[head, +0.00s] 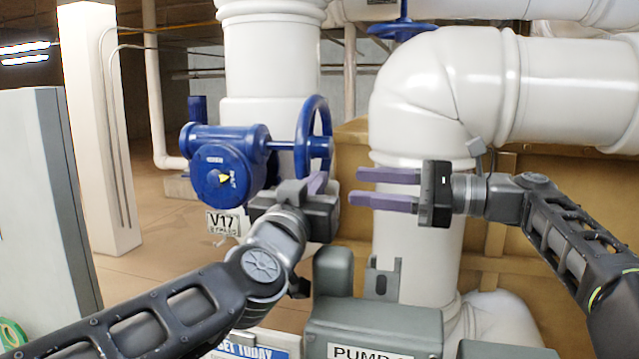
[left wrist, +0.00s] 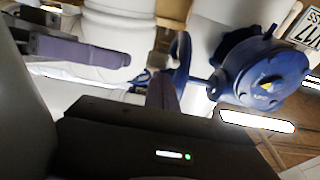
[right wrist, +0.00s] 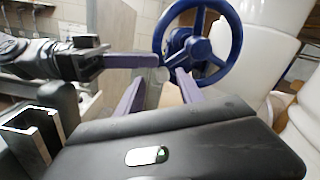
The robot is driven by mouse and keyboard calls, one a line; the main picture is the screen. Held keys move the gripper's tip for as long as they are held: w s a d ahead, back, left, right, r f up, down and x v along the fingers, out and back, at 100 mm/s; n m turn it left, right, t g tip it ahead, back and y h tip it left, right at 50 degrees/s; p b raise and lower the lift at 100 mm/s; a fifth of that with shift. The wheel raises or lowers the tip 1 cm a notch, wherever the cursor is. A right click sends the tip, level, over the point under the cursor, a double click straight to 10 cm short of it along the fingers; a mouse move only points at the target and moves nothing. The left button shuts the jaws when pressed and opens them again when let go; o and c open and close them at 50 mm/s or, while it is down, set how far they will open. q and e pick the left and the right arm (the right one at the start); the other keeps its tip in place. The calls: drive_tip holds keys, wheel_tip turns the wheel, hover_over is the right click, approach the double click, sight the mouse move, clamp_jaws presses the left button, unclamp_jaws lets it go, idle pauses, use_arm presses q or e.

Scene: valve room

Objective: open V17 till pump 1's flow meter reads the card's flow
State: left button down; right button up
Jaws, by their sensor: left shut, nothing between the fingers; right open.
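Valve V17 has a blue gearbox (head: 222,172) with a yellow pointer, and a blue handwheel (head: 314,135) on a shaft to its right. Its V17 tag (head: 223,223) hangs below. My left gripper (head: 318,183) is shut and empty, just below the handwheel; contact cannot be told. My right gripper (head: 352,186) is open and empty, to the right of the wheel, fingers pointing left. The handwheel (right wrist: 203,42) shows beyond its fingers in the right wrist view. A card reading "SET TODAY" (head: 248,350) is partly hidden by my left arm; its figure is not visible. No flow meter reading is visible.
A grey-green pump housing (head: 345,320) with a PUMP label stands below the grippers. A thick white pipe (head: 410,120) rises behind my right gripper. Another blue handwheel (head: 402,30) is above. A grey cabinet (head: 45,180) stands at left, with open floor beyond.

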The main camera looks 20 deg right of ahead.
use_arm(q)
drive_tip(key=shift+w+a+f, duration=0.1)
drive_tip(key=shift+w+f, duration=0.15)
drive_tip(key=shift+f, duration=0.3)
use_arm(e)
drive_tip(key=shift+s+d+f, duration=0.2)
drive_tip(key=shift+s+d, duration=0.05)
drive_tip(key=shift+d, duration=0.3)
use_arm(q)
wheel_tip(320, 180, up, 6)
drive_tip(key=s+a, duration=0.1)
drive_tip(key=s, duration=0.1)
drive_tip(key=v, duration=1)
drive_tip(key=s+a+f+n+g+y, duration=0.2)
drive_tip(key=a+f+n+y, duration=0.3)
drive_tip(key=f+n, duration=0.7)
drive_tip(key=s+a+f+n+g+y, duration=0.2)
drive_tip(key=a+f+n+y, duration=0.3)
drive_tip(key=f+n, duration=0.8)
drive_tip(key=a+n+g, duration=0.1)
drive_tip(key=a+n, duration=0.2)
drive_tip(key=shift+s+g, duration=0.15)
drive_tip(key=shift+g, duration=0.15)
use_arm(e)
drive_tip(key=shift+w+a, duration=0.1)
drive_tip(key=shift+w, duration=0.15)
use_arm(q)
drive_tip(key=shift+a, duration=0.15)
use_arm(e)
drive_tip(key=shift+c, duration=0.5)
